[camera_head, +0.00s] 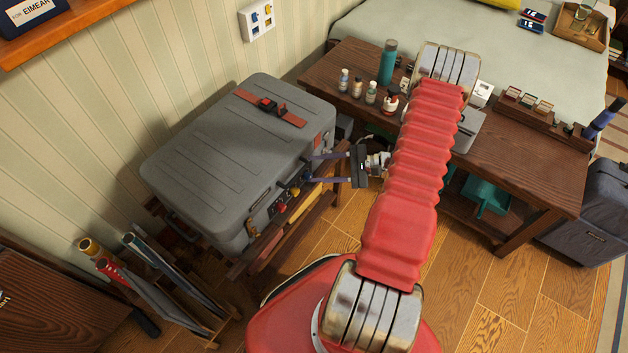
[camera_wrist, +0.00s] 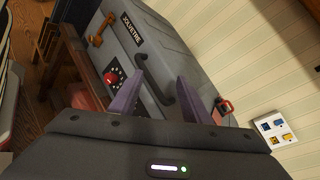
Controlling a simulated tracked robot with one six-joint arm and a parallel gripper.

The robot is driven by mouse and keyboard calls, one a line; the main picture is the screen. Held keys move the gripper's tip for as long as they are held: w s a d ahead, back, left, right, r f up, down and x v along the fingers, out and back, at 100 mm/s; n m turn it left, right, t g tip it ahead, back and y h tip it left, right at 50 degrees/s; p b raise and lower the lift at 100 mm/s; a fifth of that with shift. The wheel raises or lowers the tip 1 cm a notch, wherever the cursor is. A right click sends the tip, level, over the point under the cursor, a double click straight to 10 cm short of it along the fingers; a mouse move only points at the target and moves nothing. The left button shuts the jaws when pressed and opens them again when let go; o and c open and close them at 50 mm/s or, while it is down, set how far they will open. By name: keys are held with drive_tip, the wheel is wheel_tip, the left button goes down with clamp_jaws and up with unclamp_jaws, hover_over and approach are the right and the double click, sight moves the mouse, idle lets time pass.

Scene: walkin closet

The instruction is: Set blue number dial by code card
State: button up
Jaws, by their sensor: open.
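A grey suitcase (camera_head: 235,150) lies on a wooden rack against the wall, with small coloured parts along its front side. A red dial (camera_wrist: 110,78) with pale marks around it shows on that side in the wrist view, near a dark handle (camera_wrist: 152,82). I cannot clearly make out a blue dial; my fingers hide part of that side. A white card or panel (camera_head: 257,20) with blue and yellow marks is on the wall; it also shows in the wrist view (camera_wrist: 277,132). My gripper (camera_head: 311,169) is open and empty, its fingers pointing at the suitcase's front side.
A red strap with a buckle (camera_head: 268,105) crosses the suitcase lid. A dark wooden bench (camera_head: 525,165) with bottles and small boxes stands to the right, partly behind my arm. Rolled items stand in a rack (camera_head: 170,285) at lower left. Wooden floor (camera_head: 500,290) is open at lower right.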

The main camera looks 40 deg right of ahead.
sight(308, 176)
drive_tip(key=s+d+f+m+t+h, duration=0.3)
drive_tip(key=f+m, duration=0.1)
drive_tip(key=f, duration=0.4)
drive_tip(key=s+d+f+m+t+h, duration=0.3)
drive_tip(key=s+f+m+t, duration=0.1)
drive_tip(key=f, duration=0.4)
drive_tip(key=shift+d+f+m, duration=0.15)
drive_tip(key=shift+d+m, duration=0.1)
drive_tip(key=shift+m, duration=0.05)
drive_tip(key=shift+w, duration=0.15)
drive_tip(key=x, duration=1.3)
drive_tip(key=shift+w, duration=0.35)
drive_tip(key=c, duration=1)
